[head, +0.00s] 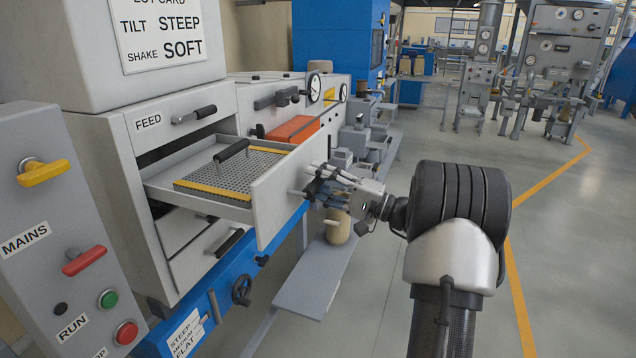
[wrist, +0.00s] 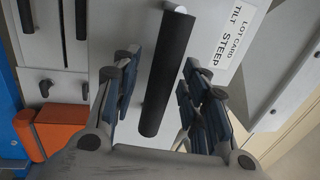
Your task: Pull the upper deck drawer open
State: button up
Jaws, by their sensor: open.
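The upper deck drawer (head: 282,192) stands pulled well out of the grey cabinet, below the FEED drawer. Inside it lies a perforated deck (head: 240,168) with yellow edge strips and a black grip on top. In the head view my gripper (head: 312,182) is at the outer face of the drawer front and hides its handle. In the wrist view the black bar handle (wrist: 168,80) lies between the spread fingers of my gripper (wrist: 160,85). The fingers are open, with gaps visible on both sides of the handle.
A closed FEED drawer (head: 188,118) is above, and a lower drawer (head: 208,252) with a black handle is below. A grey shelf (head: 315,280) and a tan container (head: 339,226) are under my gripper. The floor to the right is free.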

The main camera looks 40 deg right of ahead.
jog(key=shift+s, duration=0.1)
jog(key=v, duration=1.2)
